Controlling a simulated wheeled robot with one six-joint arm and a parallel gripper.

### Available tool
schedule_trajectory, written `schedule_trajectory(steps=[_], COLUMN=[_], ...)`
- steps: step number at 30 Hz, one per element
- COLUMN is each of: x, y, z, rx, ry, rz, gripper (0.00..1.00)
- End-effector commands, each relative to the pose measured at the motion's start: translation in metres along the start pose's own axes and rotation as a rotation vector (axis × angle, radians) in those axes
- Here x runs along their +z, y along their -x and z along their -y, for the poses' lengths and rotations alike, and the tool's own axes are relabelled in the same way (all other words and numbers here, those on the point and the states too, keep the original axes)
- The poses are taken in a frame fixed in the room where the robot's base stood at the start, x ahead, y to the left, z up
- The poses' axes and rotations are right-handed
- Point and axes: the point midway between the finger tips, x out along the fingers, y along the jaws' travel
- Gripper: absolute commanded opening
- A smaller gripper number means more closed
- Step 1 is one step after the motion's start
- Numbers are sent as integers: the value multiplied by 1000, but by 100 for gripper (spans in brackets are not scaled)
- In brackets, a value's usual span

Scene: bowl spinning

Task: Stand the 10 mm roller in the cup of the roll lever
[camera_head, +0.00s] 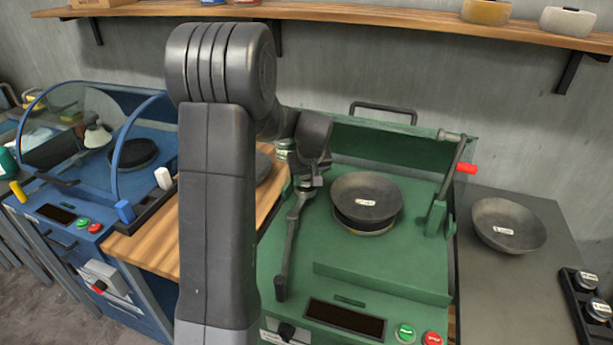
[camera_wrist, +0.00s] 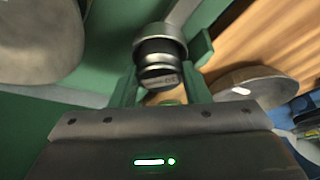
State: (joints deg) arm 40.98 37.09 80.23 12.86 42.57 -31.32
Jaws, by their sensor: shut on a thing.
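My gripper (camera_head: 306,183) is at the upper left of the green machine, at the upper end of a grey lever arm (camera_head: 292,235) that looks like the roll lever. In the wrist view my gripper (camera_wrist: 160,82) is shut on a small dark-and-silver cylinder with a labelled end, which looks like the roller (camera_wrist: 158,76). A wider silver ring (camera_wrist: 160,40), probably the lever's cup, lies just beyond and in line with it. I cannot tell whether the roller is inside the cup or only close to it. My arm hides part of this area in the head view.
A dark bowl (camera_head: 367,197) sits on the green machine (camera_head: 350,262), right of my gripper. A second lever with a red grip (camera_head: 466,168) stands at its right. Another bowl (camera_head: 508,225) lies on the grey bench. A blue machine (camera_head: 60,200) stands at left.

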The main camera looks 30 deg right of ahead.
Motion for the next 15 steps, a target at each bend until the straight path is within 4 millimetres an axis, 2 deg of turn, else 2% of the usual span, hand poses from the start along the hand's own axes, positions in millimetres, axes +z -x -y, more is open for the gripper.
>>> schedule_trajectory(steps=[8, 9, 11, 15], x=[0, 0, 0, 0], y=[-3, -2, -2, -2], z=[0, 0, 0, 0], rx=[1, 0, 0, 0], ry=[0, 0, 0, 0], rz=[-3, -1, -1, -1], gripper=[3, 50, 62, 64])
